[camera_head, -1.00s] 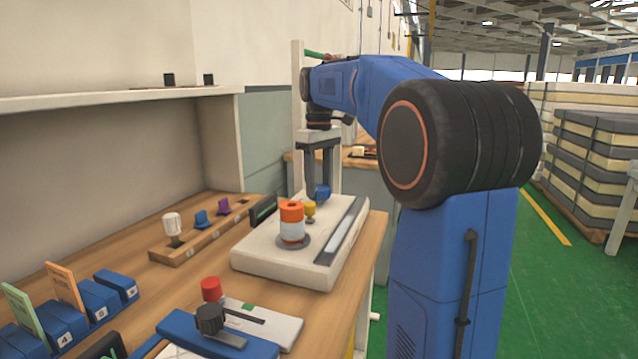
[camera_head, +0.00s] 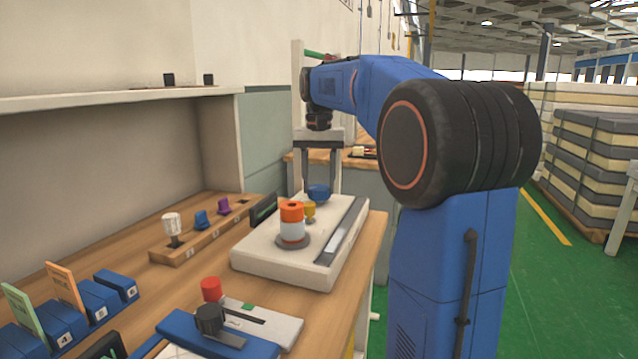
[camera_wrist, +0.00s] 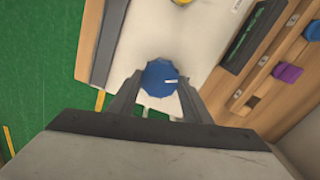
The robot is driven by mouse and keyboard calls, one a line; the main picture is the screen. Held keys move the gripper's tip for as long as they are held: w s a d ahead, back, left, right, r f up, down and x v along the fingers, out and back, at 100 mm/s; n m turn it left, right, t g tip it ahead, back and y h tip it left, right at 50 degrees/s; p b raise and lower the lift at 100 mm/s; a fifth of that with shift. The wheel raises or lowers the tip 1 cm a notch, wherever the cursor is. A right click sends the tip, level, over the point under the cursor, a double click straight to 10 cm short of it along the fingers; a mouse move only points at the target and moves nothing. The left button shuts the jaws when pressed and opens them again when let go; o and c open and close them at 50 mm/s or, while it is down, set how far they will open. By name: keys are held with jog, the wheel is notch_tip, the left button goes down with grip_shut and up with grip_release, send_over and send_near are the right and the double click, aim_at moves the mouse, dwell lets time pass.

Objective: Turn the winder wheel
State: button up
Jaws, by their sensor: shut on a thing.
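The blue winder wheel (camera_head: 318,192) stands at the far end of the white winder base (camera_head: 265,268) in the head view. In the wrist view the wheel (camera_wrist: 160,78) is seen from above, with a white mark on its right side. My gripper (camera_head: 320,188) points straight down over it. Its two fingers lie on opposite sides of the wheel and are shut on it. An orange and white spool (camera_head: 291,222) stands on the same base, nearer the camera, with a small yellow part (camera_head: 310,211) beside it.
A wooden rack (camera_head: 190,245) with white, blue and purple pieces stands left of the base. Nearer are a blue and grey fixture with a black knob (camera_head: 210,318), a red knob (camera_head: 211,288) and blue numbered blocks (camera_head: 85,305). Stacked mattresses (camera_head: 590,165) stand at right.

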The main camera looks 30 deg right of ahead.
jog(key=m, duration=0.4)
jog(key=shift+m, duration=0.3)
jog(key=m, duration=0.3)
jog(key=shift+m, duration=0.3)
jog(key=m, duration=0.4)
jog(key=shift+m, duration=2.2)
jog(key=o, duration=1.1)
jog(key=shift+c, duration=0.2)
